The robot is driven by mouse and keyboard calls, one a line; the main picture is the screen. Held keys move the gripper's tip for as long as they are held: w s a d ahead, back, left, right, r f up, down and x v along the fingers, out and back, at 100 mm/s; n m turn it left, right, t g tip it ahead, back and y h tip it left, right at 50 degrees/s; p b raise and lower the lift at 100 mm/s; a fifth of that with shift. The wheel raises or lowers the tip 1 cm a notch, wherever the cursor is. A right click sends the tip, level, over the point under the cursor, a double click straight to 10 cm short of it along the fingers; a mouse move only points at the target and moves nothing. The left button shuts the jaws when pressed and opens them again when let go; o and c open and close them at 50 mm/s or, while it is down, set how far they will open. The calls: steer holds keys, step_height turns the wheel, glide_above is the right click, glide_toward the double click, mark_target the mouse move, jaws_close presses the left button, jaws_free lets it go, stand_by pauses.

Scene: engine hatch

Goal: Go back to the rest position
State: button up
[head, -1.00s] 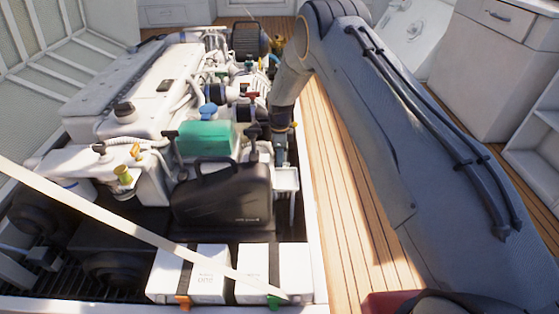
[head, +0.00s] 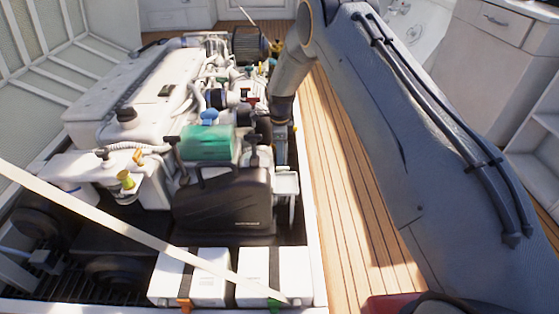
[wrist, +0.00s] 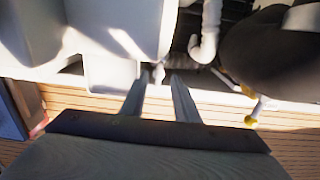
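My gripper (wrist: 159,92) shows in the wrist view with its two fingers apart and nothing between them. Beyond the fingertips are white engine parts and the pale edge of the hatch. In the head view my arm reaches over the wooden floor to the right side of the engine (head: 150,80). The gripper itself is hidden there behind the arm and engine parts.
The hatch holds a black case (head: 222,203), a green tank (head: 205,143) and two white batteries (head: 262,275) in front. A pale strap (head: 100,222) crosses the near left. The wooden floor (head: 345,190) right of the hatch is clear. White cabinets (head: 490,60) stand at the right.

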steer(key=shift+r, duration=1.2)
